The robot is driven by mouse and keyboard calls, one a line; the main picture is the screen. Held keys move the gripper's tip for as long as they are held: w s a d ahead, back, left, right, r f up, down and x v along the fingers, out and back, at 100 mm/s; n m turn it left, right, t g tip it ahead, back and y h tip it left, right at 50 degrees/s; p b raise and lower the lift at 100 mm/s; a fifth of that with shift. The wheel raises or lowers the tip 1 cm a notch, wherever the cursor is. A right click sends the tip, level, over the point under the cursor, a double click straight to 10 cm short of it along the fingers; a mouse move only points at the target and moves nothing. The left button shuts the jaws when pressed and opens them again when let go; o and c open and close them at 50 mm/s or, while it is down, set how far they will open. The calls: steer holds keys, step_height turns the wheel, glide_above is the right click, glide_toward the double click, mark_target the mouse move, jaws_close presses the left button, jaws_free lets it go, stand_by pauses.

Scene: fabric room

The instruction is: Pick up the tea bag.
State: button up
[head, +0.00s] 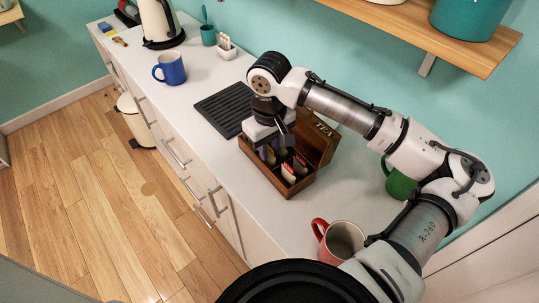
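An open wooden tea box (262,170) stands on the white counter, its lid (320,137) marked "TEA" raised at the back right. Several tea bags stand upright in its compartments, among them a pale and red tea bag (288,173) near the right end. My gripper (275,151) points down over the left part of the box, with its fingers low at the compartments. Dark or purple tea bags show close to the fingers. The fingertips are partly hidden, so I cannot tell whether they touch or hold a tea bag.
A black ribbed mat (222,108) lies left of the box. A red mug (341,240) stands in front right, and a green mug (400,184) stands behind my arm. A blue mug (170,69), kettle (158,22) and small white holder (226,50) stand farther off. A shelf (440,32) overhangs.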

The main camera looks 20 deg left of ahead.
jaws_close()
steer(key=shift+r, duration=0.1)
